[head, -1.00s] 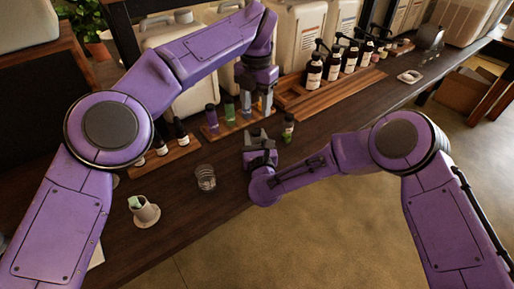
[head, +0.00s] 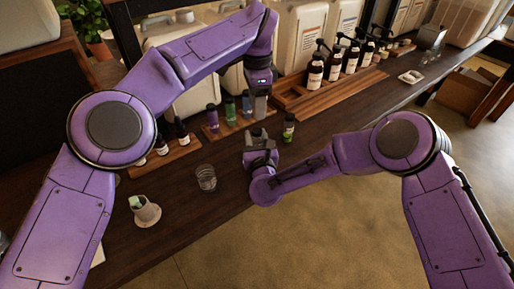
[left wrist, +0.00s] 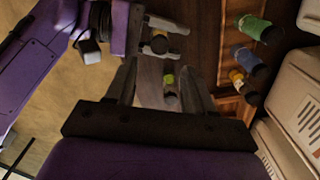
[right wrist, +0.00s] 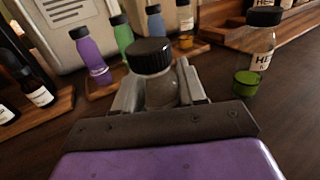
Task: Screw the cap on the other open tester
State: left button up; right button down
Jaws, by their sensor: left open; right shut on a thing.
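My right gripper (right wrist: 160,88) is shut on a small clear tester with a black cap (right wrist: 150,56). It holds this tester upright above the table; how tight the cap sits cannot be told. My left gripper (left wrist: 158,68) is open and empty, with its fingers (head: 261,106) pointing down near the rack. A second tester with green at its base and a black top (head: 289,129) stands on the table to the right of my right gripper (head: 260,133). It also shows between the left fingers in the left wrist view (left wrist: 168,80), apart from them.
A wooden rack (head: 218,133) behind holds purple (right wrist: 90,52), green (right wrist: 122,35), blue (right wrist: 155,22) and orange (right wrist: 186,28) testers. Pump bottles (head: 315,72) stand back right. The table front is otherwise mostly clear.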

aim_at(257, 130)
pick_arm(q)
jog(key=n, duration=0.4)
jog(key=shift+n, duration=0.3)
pick_arm(e)
jog(key=shift+f, duration=0.1)
pick_arm(q)
notch_tip(257, 130, down, 8)
dwell(0.3)
